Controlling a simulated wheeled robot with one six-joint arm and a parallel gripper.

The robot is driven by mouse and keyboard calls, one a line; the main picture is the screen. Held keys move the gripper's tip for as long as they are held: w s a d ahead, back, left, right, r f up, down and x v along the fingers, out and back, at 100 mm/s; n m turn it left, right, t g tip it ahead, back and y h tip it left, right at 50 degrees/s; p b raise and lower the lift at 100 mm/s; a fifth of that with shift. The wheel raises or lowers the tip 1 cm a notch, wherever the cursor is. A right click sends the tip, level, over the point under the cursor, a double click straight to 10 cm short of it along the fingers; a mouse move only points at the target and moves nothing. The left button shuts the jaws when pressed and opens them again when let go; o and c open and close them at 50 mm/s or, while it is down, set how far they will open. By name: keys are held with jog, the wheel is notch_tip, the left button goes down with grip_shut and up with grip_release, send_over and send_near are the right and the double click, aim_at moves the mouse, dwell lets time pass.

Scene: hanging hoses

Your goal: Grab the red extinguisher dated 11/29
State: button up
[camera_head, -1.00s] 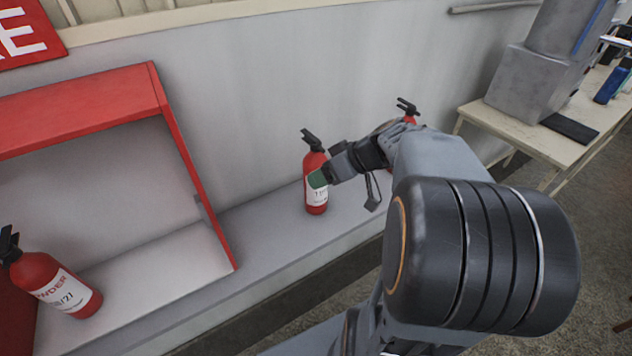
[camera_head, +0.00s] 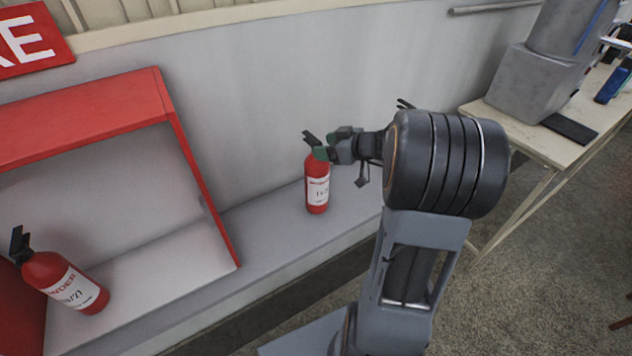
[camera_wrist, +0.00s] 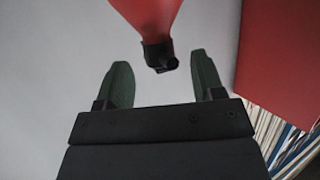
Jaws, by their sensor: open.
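A red extinguisher (camera_head: 317,188) with a black handle and a white label stands upright on the grey ledge. Its printed date starts with what looks like 11/2; the rest is too small to read. My gripper (camera_head: 324,152) is at its neck, just below the handle, coming from the right. In the wrist view my gripper (camera_wrist: 163,78) is open, with the extinguisher's black top (camera_wrist: 160,55) between and slightly beyond the green fingertips. The red body (camera_wrist: 150,14) runs out at the top edge. I cannot tell whether a finger touches it.
Another red extinguisher (camera_head: 62,281), its label ending in 27, leans in the open red cabinet (camera_head: 190,180) at left. A further black handle (camera_head: 404,104) shows behind my arm; its body is hidden. A table (camera_head: 540,142) stands at right.

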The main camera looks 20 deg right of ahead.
jog(key=shift+w+a+f+p, duration=0.1)
jog(key=shift+w+a+p, duration=0.25)
jog(key=shift+w+p, duration=0.1)
jog(key=shift+p+x, duration=0.8)
jog(key=shift+x, duration=1.35)
jog(key=shift+d+f, duration=0.1)
jog(key=shift+c, duration=0.3)
jog(key=c, duration=1)
grip_shut()
jog(key=shift+r, duration=0.2)
